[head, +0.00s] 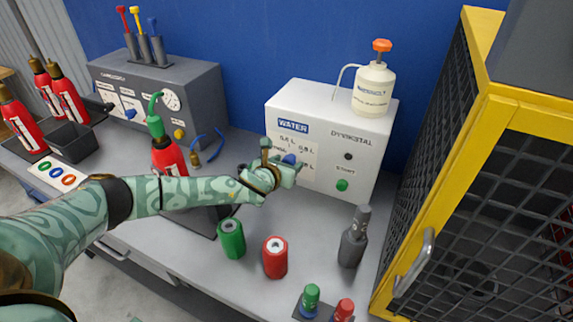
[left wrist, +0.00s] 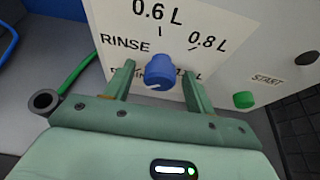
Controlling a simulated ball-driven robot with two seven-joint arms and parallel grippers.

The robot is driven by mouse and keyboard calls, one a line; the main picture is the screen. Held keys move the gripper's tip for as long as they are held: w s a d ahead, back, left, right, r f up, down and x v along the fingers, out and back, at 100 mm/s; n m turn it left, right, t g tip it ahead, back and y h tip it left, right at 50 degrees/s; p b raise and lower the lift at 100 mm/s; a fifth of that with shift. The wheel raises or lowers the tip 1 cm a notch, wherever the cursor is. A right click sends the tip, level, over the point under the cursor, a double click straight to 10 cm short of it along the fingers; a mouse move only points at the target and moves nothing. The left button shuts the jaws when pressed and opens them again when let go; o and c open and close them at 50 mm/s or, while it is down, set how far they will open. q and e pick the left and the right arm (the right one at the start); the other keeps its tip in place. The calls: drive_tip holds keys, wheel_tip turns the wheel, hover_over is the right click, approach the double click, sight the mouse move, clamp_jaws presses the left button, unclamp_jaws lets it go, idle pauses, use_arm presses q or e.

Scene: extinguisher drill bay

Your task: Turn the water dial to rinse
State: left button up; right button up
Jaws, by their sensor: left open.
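The water dial (left wrist: 158,72) is a blue knob on the white water dispenser (head: 325,130). It shows in the head view (head: 289,159), partly covered by my gripper. The left wrist view shows RINSE printed up and left of it, 0.6 L above and 0.8 L up and right. Lower labels are partly hidden, and where the dial points is hard to tell. My left gripper (head: 283,170) is at the dispenser's front. In the left wrist view its open fingers (left wrist: 159,76) stand on either side of the dial, with gaps visible. My right gripper is not in view.
A green START button (head: 342,185) sits right of the dial. A green cylinder (head: 231,238), a red cylinder (head: 275,257) and a dark grey bottle (head: 354,238) stand on the bench in front. A yellow-framed mesh cage (head: 480,110) bounds the right side.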

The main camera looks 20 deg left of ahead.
use_arm(q)
drive_tip(key=c, duration=1)
drive_tip(key=shift+o, duration=0.2)
drive_tip(key=shift+r+m+p, duration=0.15)
drive_tip(key=shift+m+p, duration=0.15)
drive_tip(key=shift+p, duration=0.4)
drive_tip(key=shift+s+d+f+m+t+y+p, duration=0.1)
drive_tip(key=shift+f+m+t+y+p, duration=0.1)
drive_tip(key=shift+m+y+p, duration=0.9)
drive_tip(key=shift+w+d+f+m+t+y+p, duration=0.15)
drive_tip(key=shift+m+y+p, duration=0.4)
drive_tip(key=shift+m+p, duration=0.65)
drive_tip(key=shift+s+f+m+t+y+p, duration=0.2)
drive_tip(key=shift+m+y+p, duration=0.6)
drive_tip(key=shift+m, duration=0.7)
drive_tip(key=shift+r, duration=0.15)
drive_tip(key=shift+y, duration=0.25)
drive_tip(key=o, duration=1)
drive_tip(key=shift+c, duration=0.2)
drive_tip(key=shift+r, duration=0.1)
